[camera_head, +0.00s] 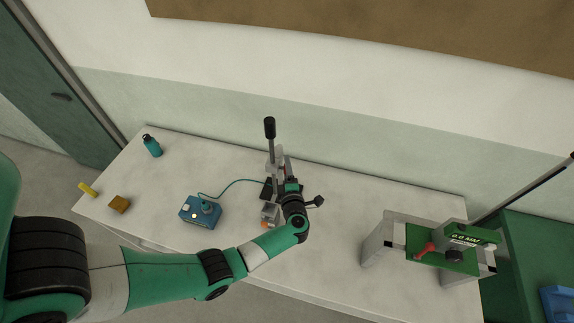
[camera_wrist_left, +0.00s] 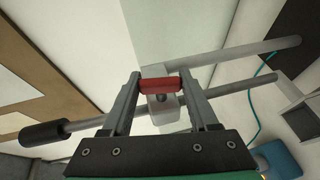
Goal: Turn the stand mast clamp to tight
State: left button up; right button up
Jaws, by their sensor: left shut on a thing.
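The stand (camera_head: 275,158) is on the white bench near its middle, partly hidden behind my left arm. My left gripper (camera_head: 289,180) is at the stand, beside its upright part. In the left wrist view, my left gripper (camera_wrist_left: 161,80) is shut on a short red handle (camera_wrist_left: 160,86), one finger at each end. The handle sits across a pale grey clamp block (camera_wrist_left: 164,107) with a dark round spot. A pale rod (camera_wrist_left: 240,57) and a thinner grey rod (camera_wrist_left: 230,92) pass by the block. I cannot tell how tight the clamp is.
A black-handled rod (camera_head: 269,128) rises from the stand. A blue box (camera_head: 200,212) with a cable lies left of it. A teal bottle (camera_head: 152,146), brown block (camera_head: 119,204) and yellow object (camera_head: 88,189) are farther left. A gauge frame (camera_head: 380,240) stands right.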

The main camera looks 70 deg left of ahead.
pick_arm(q)
jog(key=o, duration=1.4)
jog(key=v, duration=1.1)
jog(key=shift+s+d+r, duration=0.1)
jog(key=shift+d, duration=0.2)
